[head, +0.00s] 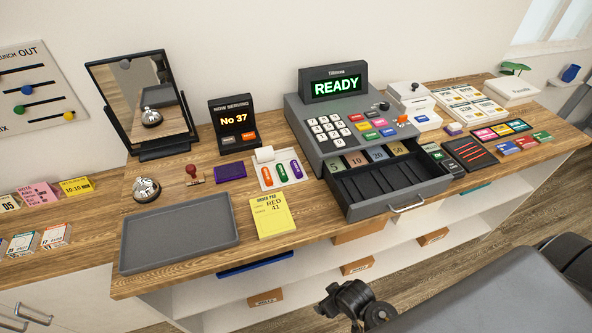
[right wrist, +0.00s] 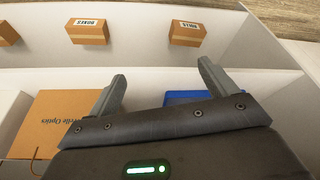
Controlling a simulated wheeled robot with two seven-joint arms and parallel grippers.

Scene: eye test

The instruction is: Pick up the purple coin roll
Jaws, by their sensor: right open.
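The purple coin roll (head: 296,169) lies on a white tray (head: 268,186) on the wooden counter, at the right end of a row with a green roll (head: 282,173) and an orange roll (head: 267,176). It does not show in the right wrist view. My right gripper (right wrist: 162,76) is open in the right wrist view, its two fingers apart with nothing held between them. It is in front of the white shelves below the counter, well away from the roll. A dark part of my arm shows at the bottom of the head view. My left gripper is not in view.
The register's open drawer (head: 350,196) juts out right of the rolls. A yellow order pad (head: 271,218) lies in front, a purple pad (head: 230,171) to the left, and a grey tray (head: 180,238) farther left. Small brown boxes (right wrist: 87,31) stand on the shelves.

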